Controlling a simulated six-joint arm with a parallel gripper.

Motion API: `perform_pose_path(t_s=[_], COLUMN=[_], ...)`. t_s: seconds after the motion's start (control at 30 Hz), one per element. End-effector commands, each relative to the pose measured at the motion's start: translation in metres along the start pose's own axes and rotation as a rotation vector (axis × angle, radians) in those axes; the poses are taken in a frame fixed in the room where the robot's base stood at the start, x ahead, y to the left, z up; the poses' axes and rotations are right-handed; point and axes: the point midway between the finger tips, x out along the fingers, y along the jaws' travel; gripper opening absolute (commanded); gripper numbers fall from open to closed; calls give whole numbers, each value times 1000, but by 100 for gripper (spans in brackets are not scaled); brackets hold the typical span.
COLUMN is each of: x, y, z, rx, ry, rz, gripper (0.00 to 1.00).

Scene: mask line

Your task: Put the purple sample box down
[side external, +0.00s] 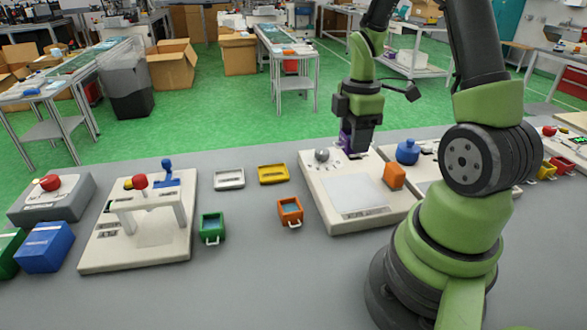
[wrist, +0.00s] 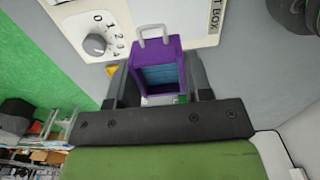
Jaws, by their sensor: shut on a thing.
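The purple sample box (wrist: 176,46) is an open-topped box with a pale wire handle and a blue inside. It sits between the two dark fingers of my gripper (wrist: 158,82) in the wrist view, and the fingers are shut on it. In the side external view my gripper (side external: 356,140) points down at the far edge of a white panel (side external: 326,196). Only a sliver of the purple box (side external: 345,139) shows there, beside the fingers. I cannot tell whether its underside touches anything.
A grey dial (wrist: 96,43) with numbers is close to the box; it also shows in the side view (side external: 322,155). An orange block (side external: 394,176) and a blue knob (side external: 408,152) stand nearby. Orange (side external: 290,211) and green (side external: 212,226) boxes stand left on open grey table.

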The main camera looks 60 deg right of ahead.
Motion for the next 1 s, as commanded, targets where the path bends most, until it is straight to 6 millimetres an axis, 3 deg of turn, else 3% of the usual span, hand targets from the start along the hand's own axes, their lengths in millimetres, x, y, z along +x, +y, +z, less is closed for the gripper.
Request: perform_pose_path(t_s=[0.3,0.5,0.7,0.83,1.0], x=[11,21,26,30,58], y=[77,110,125,127,127], z=[-57,-102,-134,-144,-145], rx=[-5,3,15,18,20], ry=[-4,-4,-1,-1,-2], rz=[-2,-2,0,-1,-5], gripper=[19,19,19,19,19])
